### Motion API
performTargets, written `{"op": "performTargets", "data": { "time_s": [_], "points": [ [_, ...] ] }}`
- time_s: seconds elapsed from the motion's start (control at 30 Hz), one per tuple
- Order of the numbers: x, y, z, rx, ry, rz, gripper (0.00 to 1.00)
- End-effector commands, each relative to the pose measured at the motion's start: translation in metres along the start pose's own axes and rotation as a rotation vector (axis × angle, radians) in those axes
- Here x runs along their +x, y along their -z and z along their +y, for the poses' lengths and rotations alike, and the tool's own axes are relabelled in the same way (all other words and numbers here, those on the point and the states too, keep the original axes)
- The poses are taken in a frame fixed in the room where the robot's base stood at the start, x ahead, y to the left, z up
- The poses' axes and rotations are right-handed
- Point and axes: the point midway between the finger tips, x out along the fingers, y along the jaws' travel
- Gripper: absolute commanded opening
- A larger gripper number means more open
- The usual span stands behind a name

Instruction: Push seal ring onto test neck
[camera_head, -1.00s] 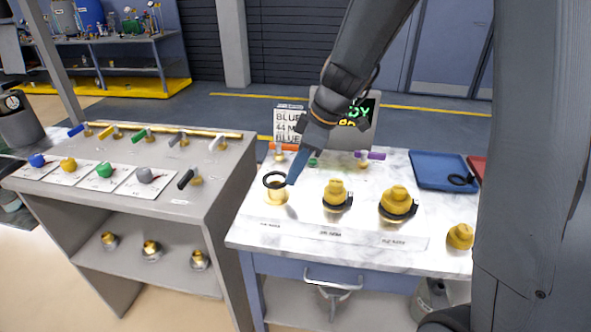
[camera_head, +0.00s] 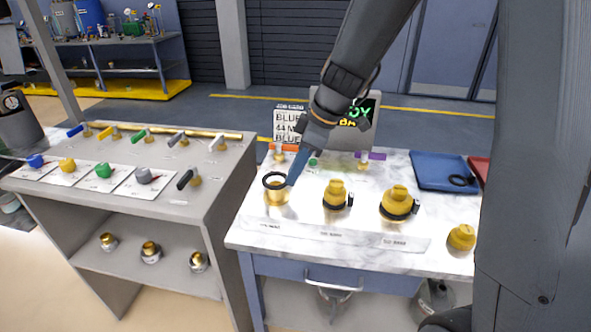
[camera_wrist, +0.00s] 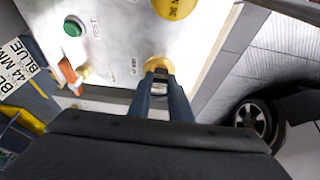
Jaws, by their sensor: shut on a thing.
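The black seal ring (camera_head: 267,184) is at the top of the brass test neck (camera_head: 278,197), at the left end of the marble-topped bench. It looks about level with the neck's rim; I cannot tell how far it sits around it. My gripper (camera_head: 289,182) is shut on the ring's right side, coming down from the upper right. In the wrist view my fingers (camera_wrist: 159,82) point at the brass neck (camera_wrist: 157,64), and they hide most of the ring there.
Two yellow-capped necks with black rings (camera_head: 336,192) (camera_head: 398,200) stand to the right. A loose yellow cap (camera_head: 461,237) is near the right. A blue tray (camera_head: 445,165) holds another black ring (camera_head: 462,180). A sign and display stand behind.

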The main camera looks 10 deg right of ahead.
Motion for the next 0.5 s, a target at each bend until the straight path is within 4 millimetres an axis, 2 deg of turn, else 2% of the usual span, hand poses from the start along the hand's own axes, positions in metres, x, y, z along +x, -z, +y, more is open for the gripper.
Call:
{"op": "performTargets", "data": {
  "time_s": [0.5],
  "points": [
    [0.0108, -0.0044, 0.0003, 0.000, 0.000, 0.000, 0.00]
  ]
}}
